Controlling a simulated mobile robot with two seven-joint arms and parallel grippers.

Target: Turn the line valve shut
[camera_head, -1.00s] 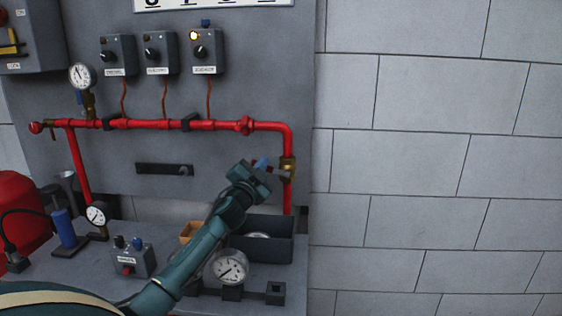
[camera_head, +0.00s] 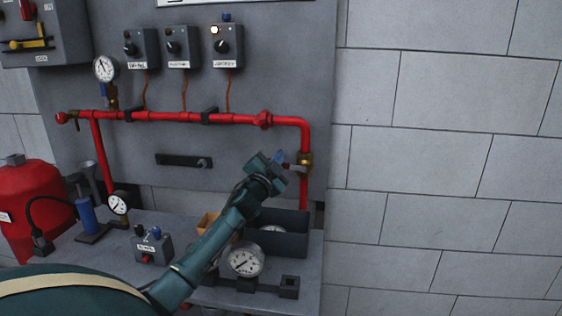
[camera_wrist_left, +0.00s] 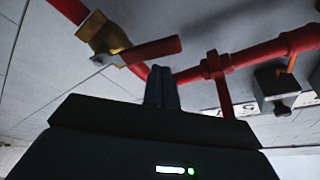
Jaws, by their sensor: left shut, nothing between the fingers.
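The line valve has a brass body (camera_head: 305,160) on the vertical red pipe at the right end of the line. Its red lever (camera_head: 291,167) sticks out to the left, across the pipe. In the left wrist view the brass body (camera_wrist_left: 104,36) is at upper left and the lever (camera_wrist_left: 152,49) points right. My left gripper (camera_head: 279,157) is shut and empty, its tips by the lever's free end. In the wrist view its fingers (camera_wrist_left: 162,87) are together just below that end; whether they touch it I cannot tell. My right gripper is not in view.
A red tank (camera_head: 33,210) stands at far left. The block wall right of the pipe is bare.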

